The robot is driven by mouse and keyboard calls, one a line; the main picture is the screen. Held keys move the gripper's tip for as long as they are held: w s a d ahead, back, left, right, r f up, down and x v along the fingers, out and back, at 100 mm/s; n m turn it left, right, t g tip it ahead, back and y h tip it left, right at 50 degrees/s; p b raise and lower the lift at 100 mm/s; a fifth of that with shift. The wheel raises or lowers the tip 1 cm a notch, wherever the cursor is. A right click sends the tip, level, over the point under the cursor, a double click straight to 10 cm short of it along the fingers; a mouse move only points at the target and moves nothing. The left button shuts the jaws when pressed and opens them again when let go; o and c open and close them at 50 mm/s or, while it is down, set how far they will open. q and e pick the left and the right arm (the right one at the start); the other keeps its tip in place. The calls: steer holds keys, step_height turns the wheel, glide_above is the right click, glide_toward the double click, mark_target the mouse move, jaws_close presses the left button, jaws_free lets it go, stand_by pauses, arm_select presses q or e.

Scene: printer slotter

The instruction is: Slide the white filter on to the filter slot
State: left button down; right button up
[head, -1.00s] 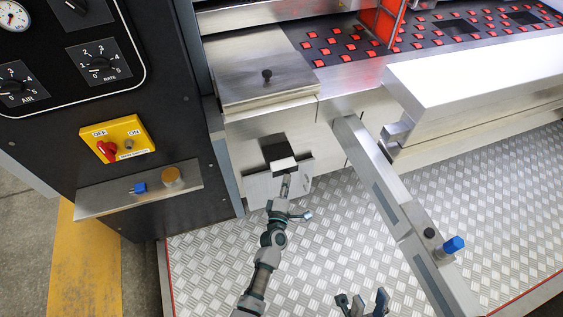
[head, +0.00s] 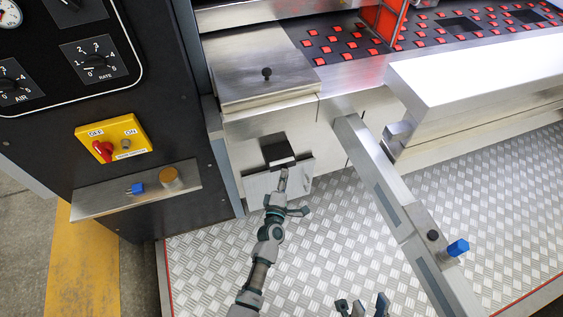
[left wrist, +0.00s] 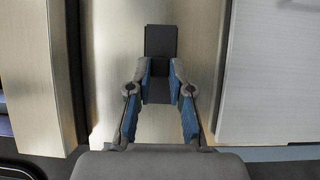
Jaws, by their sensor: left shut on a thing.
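My left gripper (head: 283,178) reaches to the dark filter slot (head: 276,151) in the front of the metal machine. It is shut on the white filter (head: 282,163), of which only a thin pale edge shows at the slot mouth. In the left wrist view the left fingers (left wrist: 161,72) are closed in on a dark-looking block (left wrist: 157,90), in line with the dark slot (left wrist: 160,40). How deep the filter sits is hidden. My right gripper (head: 362,306) is at the bottom edge of the head view, its fingers apart and empty.
A pale metal plate (head: 258,190) stands around the left gripper, below the slot. A long metal bar (head: 395,205) with a blue knob (head: 457,247) slants down to the right. A black control panel (head: 50,150) is at the left. The patterned floor (head: 330,240) between is clear.

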arm_select(q)
steer(key=shift+w+a+b, duration=0.3)
steer(key=shift+w, duration=0.45)
stand_by(0.4)
steer(key=c, duration=1)
jaws_free()
steer(key=shift+o, duration=0.2)
